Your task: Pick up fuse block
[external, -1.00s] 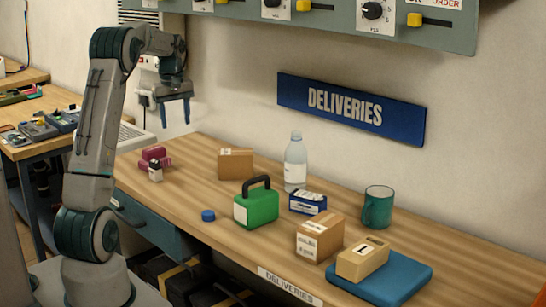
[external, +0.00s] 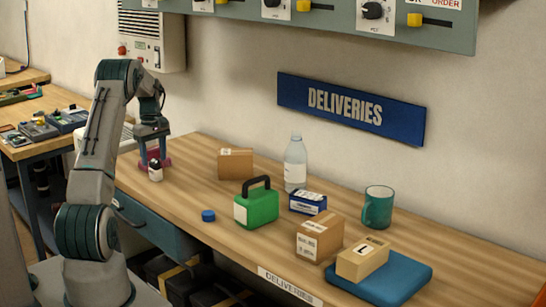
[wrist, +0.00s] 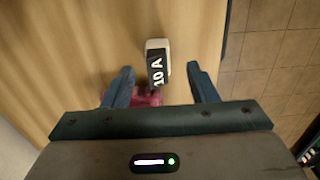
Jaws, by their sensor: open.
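The fuse block (external: 155,172) is a small white and black piece standing near the left end of the wooden table. In the wrist view the fuse block (wrist: 156,62) shows a white end and a black face marked "10 A". My gripper (external: 154,161) points down just above and behind it in the external view. In the wrist view my gripper (wrist: 160,72) is open, with the fuse block between its finger tips in the picture. I cannot tell whether a finger touches it. A pink dumbbell (wrist: 148,97) lies close by, partly hidden by my gripper.
The wooden table (external: 190,190) also holds a cardboard box (external: 235,164), a blue cap (external: 208,216), a green case (external: 262,206), a bottle (external: 295,165) and more boxes to the right. The table's edge lies close to the fuse block, with tiled floor (wrist: 265,75) beyond.

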